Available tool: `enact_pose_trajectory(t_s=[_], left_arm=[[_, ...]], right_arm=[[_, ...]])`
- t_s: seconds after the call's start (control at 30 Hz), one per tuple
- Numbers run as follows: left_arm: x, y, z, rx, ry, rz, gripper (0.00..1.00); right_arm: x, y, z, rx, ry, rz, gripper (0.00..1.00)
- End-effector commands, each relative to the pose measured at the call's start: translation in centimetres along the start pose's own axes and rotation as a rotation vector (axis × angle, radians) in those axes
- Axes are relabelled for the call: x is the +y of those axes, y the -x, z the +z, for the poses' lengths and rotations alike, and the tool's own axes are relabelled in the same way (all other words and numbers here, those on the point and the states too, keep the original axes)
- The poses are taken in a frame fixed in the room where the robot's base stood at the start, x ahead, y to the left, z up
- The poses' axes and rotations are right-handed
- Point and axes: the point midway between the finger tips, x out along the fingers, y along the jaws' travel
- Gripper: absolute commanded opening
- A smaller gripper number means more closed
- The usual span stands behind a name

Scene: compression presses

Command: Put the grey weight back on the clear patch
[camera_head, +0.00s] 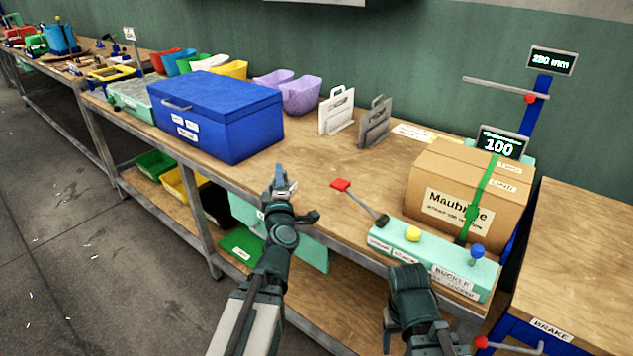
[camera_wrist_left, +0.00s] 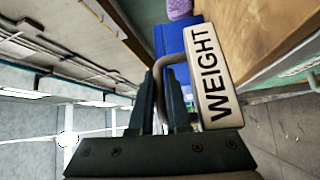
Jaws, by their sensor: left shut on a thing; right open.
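The grey weight is a pale block with a dark "WEIGHT" label (camera_wrist_left: 212,75) and a bent handle, seen in the left wrist view. My left gripper (camera_wrist_left: 165,95) is shut on its handle, with the block beside the fingers. In the head view my left gripper (camera_head: 281,187) is near the bench's front edge, right of the blue box; the weight is too small there to tell apart from it. The wooden bench top (camera_head: 300,150) has bare surface between the blue box and the grey stand. My right arm shows at lower right; its fingertips are out of sight.
A blue lidded box (camera_head: 215,115) stands left. A white stand (camera_head: 337,110) and a grey stand (camera_head: 373,124) stand at the back. A strapped cardboard box (camera_head: 465,190) sits right, behind a mint panel (camera_head: 430,255) with knobs. A red-ended lever (camera_head: 341,186) sticks out left.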

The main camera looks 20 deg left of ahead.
Motion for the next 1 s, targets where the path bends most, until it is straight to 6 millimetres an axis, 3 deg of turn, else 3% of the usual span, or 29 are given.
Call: enact_pose_trajectory(t_s=[0.1, 0.23, 0.57, 0.77, 1.0], left_arm=[[0.5, 0.5, 2.9, -0.077, 0.005, 0.006, 0.0], [0.7, 0.9, 4.8, -0.129, 0.01, 0.007, 0.0], [0.8, 1.0, 5.8, -0.155, 0.013, 0.006, 0.0], [0.5, -0.3, 6.4, -0.153, 0.012, 0.006, 0.0], [-0.1, -3.5, 8.0, -0.151, 0.013, 0.005, 0.0]], right_arm=[[0.0, 0.1, 0.0, 0.0, 0.0, 0.0, 0.68], [0.0, 0.1, 0.0, 0.0, 0.0, 0.0, 0.68], [0.0, 0.1, 0.0, 0.0, 0.0, 0.0, 0.68], [0.0, -0.1, 0.0, 0.0, 0.0, 0.0, 0.68], [-0.1, -0.5, 0.0, 0.0, 0.0, 0.0, 0.68]])
